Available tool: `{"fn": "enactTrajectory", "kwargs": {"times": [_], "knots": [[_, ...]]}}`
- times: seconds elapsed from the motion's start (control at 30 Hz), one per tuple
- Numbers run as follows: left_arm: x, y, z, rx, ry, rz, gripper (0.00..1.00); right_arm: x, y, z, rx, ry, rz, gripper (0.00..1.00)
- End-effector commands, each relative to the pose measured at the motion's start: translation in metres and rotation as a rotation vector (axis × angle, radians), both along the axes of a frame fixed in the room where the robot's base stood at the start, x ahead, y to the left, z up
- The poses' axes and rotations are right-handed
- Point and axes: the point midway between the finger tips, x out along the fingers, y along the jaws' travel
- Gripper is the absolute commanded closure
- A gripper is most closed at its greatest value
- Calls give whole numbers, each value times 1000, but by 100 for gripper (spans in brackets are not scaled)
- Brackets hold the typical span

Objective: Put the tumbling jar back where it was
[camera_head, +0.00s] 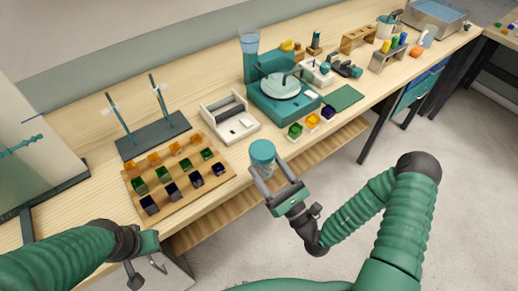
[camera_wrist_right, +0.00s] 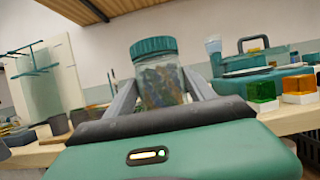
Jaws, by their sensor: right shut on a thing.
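A clear jar with a teal lid (camera_head: 262,151) is between the fingers of my right gripper (camera_head: 266,178), which is shut on it. The jar is off the bench, in front of its front edge. In the right wrist view the jar (camera_wrist_right: 160,85) is roughly upright between the two fingers (camera_wrist_right: 162,98), with dark and coloured pieces inside. My left gripper (camera_head: 150,258) is low at the left, in front of the bench, with no object seen in it; its fingers are too unclear to judge.
A wooden board (camera_head: 133,186) with rows of coloured blocks lies on the bench (camera_head: 80,197) at left. A grey-white tray (camera_head: 229,119), a teal machine with a round plate (camera_head: 281,86), and small green, orange and dark cubes (camera_head: 312,121) stand near the jar. A green mat (camera_head: 344,97) lies bare.

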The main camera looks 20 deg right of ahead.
Motion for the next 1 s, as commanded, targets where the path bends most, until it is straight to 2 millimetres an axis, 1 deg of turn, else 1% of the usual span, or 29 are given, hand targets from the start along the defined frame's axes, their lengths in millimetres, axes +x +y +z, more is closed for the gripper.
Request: {"fn": "enactTrajectory", "kwargs": {"times": [0.03,0.2,0.3,0.4,0.53,0.57,0.6,0.63,0.7,0.73,1.0], "knots": [[0,0,-1,0,0,0,100,14,-1,0,-4,-7,2,95],[0,0,-3,0,0,0,100,61,-8,-5,0,-7,1,95],[0,0,-5,0,0,0,100,83,-10,-8,1,-5,3,95],[0,0,-5,0,0,0,100,97,-12,-9,0,-4,3,95],[0,0,-6,0,0,0,100,109,-13,-9,1,-5,4,95],[0,0,-8,0,0,0,100,111,-13,-13,2,-4,4,95],[0,0,-11,0,0,0,100,110,-13,-24,3,0,4,95],[0,0,-13,0,0,0,100,110,-13,-31,2,1,4,95],[0,0,-15,0,0,0,100,110,-13,-43,2,0,3,95],[0,0,-15,0,0,0,100,110,-13,-45,2,0,4,95],[0,0,-15,0,0,0,100,109,-14,-46,2,-2,3,95]]}}
